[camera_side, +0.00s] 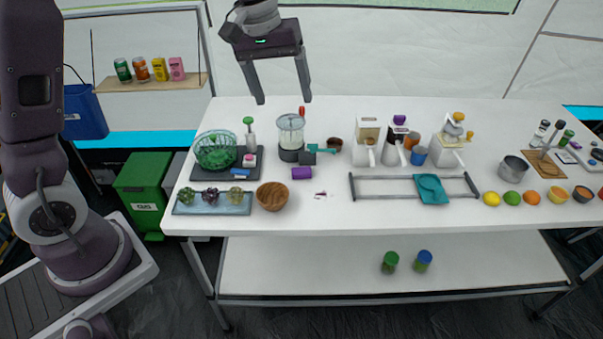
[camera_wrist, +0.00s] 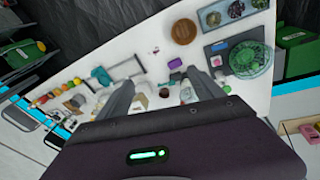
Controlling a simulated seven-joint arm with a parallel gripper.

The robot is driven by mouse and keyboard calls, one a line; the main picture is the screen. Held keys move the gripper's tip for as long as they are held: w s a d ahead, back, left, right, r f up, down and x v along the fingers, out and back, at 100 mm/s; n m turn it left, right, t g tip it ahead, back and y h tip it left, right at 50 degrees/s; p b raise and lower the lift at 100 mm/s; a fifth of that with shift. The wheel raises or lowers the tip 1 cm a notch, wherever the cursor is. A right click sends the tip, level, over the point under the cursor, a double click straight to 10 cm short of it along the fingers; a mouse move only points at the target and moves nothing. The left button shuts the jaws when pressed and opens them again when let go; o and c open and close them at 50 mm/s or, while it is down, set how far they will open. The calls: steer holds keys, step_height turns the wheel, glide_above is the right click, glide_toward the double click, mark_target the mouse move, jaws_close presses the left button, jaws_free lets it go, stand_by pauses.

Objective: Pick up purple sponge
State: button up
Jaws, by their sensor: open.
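The purple sponge (camera_side: 302,172) is a small purple block lying on the white table, between the blender and the front edge. In the wrist view the purple sponge (camera_wrist: 175,63) shows beyond my fingertips, clear of them. My gripper (camera_side: 283,101) is open and empty, high above the back of the table, with its fingers pointing down. In the wrist view my gripper (camera_wrist: 158,82) has its two fingers spread apart with nothing held.
A blender (camera_side: 291,135) and a teal-handled tool (camera_side: 320,148) stand behind the sponge. A wooden bowl (camera_side: 272,196) is to its left and front. A grey rack (camera_side: 385,195) with a teal cloth is to its right. The table in front of the sponge is mostly clear.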

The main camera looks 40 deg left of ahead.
steer(key=w+a+f+n+g, duration=0.1)
steer(key=w+a+f, duration=0.1)
steer(key=w+f, duration=0.3)
steer(key=w+a+f+n, duration=0.1)
steer(key=w+a+f, duration=0.15)
steer(key=f, duration=0.45)
steer(key=n+g, duration=0.1)
glide_above(302, 170)
steer(key=shift+y, duration=0.4)
steer(key=f, duration=1)
steer(key=shift+s+a+f, duration=0.15)
steer(key=shift+s+f, duration=0.05)
steer(key=shift+f, duration=0.15)
step_height(302, 170, down, 7)
steer(key=shift+w+f, duration=0.15)
steer(key=shift+f, duration=0.05)
steer(key=c, duration=1.4)
step_height(302, 170, up, 10)
steer(key=shift+r, duration=0.1)
